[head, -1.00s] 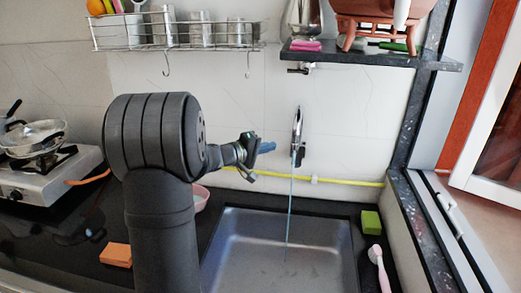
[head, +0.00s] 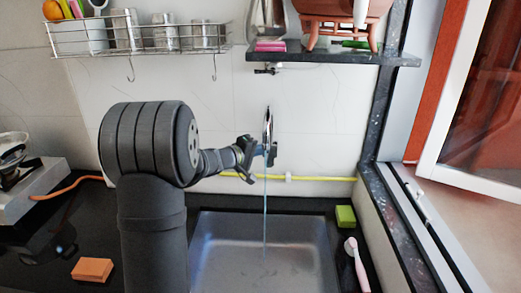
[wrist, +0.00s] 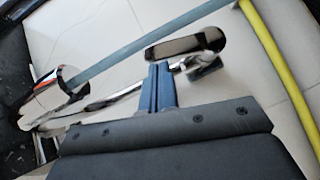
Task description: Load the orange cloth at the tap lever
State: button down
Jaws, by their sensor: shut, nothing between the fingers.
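An orange folded block (head: 93,269), the only thing that could be the orange cloth, lies on the dark counter at lower left, well apart from my gripper. The tap (head: 267,122) is on the wall above the sink, with a thin blue stream of water (head: 265,215) falling from it. My gripper (head: 272,151) is at the tap's lower part, shut and empty; I cannot tell whether it touches. In the wrist view its blue fingers (wrist: 162,88) are together, just below a rounded dark and pale tap part (wrist: 190,42).
The metal sink (head: 225,265) lies below. A yellow hose (head: 320,179) runs along the wall. A dark shelf (head: 340,58) and a wire rack (head: 145,45) hang above. A green sponge (head: 345,215) and a pink-handled brush (head: 356,265) are right of the sink.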

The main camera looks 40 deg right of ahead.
jog(key=shift+s+d+m+y, duration=0.3)
jog(key=shift+s+d+y, duration=0.1)
